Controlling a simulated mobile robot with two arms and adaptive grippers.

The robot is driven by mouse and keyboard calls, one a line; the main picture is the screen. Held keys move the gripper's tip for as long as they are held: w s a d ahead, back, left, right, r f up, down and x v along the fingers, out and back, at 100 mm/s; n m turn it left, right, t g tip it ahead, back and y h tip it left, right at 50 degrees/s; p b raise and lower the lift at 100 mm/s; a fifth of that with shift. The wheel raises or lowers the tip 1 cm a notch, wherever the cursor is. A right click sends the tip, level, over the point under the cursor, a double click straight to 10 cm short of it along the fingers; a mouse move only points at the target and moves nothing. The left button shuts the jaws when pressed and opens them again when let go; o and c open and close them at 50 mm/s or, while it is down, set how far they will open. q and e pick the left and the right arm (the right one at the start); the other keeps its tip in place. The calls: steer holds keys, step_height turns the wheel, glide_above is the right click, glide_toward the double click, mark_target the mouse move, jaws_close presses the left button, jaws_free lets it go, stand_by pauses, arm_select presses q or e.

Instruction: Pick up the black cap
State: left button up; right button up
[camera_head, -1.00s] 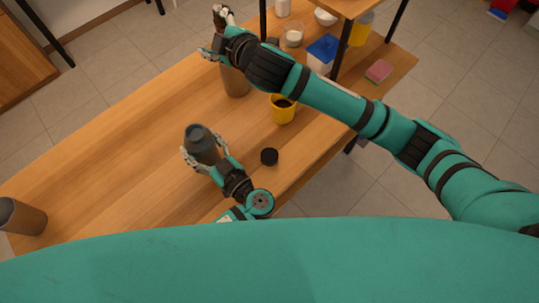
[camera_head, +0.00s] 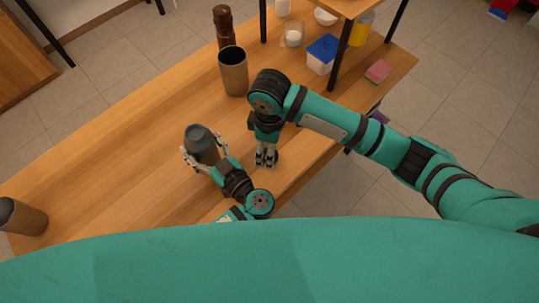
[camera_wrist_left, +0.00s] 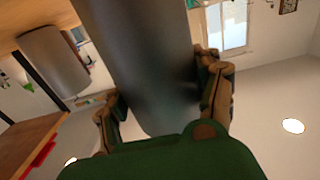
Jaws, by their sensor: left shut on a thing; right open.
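My right gripper (camera_head: 266,160) is open and points down at the spot on the table where the black cap lay a second ago. The cap is largely or wholly hidden there; I cannot tell it from the dark fingertips or whether they touch it. My left gripper (camera_head: 200,158) is shut on a grey cylindrical container (camera_head: 199,137), just left of the right gripper. In the left wrist view, the grey container (camera_wrist_left: 150,65) sits between the two fingers.
A tall dark cup (camera_head: 233,72) and a brown mill (camera_head: 223,28) stand farther back on the wooden table (camera_head: 110,150). Another dark cup (camera_head: 22,217) stands at the left end. A blue-lidded tub (camera_head: 322,54) and a sponge (camera_head: 378,71) are at right. The left-middle tabletop is clear.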

steer(key=shift+w+f, duration=0.2)
steer(key=shift+f, duration=1.5)
steer(key=shift+w+f, duration=0.2)
steer(key=shift+f, duration=1.45)
steer(key=c, duration=0.9)
